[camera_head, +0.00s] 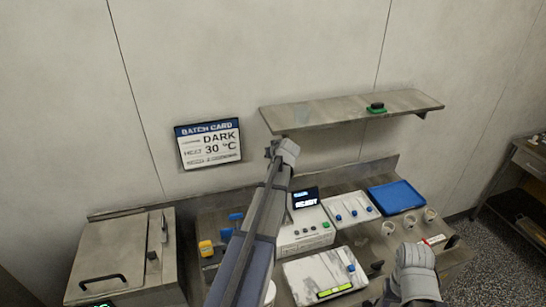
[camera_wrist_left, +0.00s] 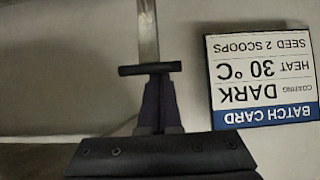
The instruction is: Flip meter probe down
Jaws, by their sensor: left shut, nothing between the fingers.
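My left arm reaches up across the middle of the head view. Its gripper (camera_head: 272,150) is by the wall, below the shelf's left end. In the left wrist view the gripper's dark fingers (camera_wrist_left: 158,90) are shut with nothing between them. A flat metal strip (camera_wrist_left: 148,30) with a black crossbar (camera_wrist_left: 150,69), possibly the meter probe, lies right at the fingertips; contact cannot be told. The white meter (camera_head: 304,228) with a lit display (camera_head: 305,197) stands on the bench, partly behind my left arm. My right gripper (camera_head: 428,244) is low at the right, its fingers unclear.
The batch card (camera_head: 209,144) hangs on the wall, upside down in the wrist view (camera_wrist_left: 262,75). A shelf (camera_head: 340,112) holds a green-and-black object (camera_head: 376,108). A blue tray (camera_head: 396,197), white panels, cups and a steel lidded box (camera_head: 120,250) crowd the bench.

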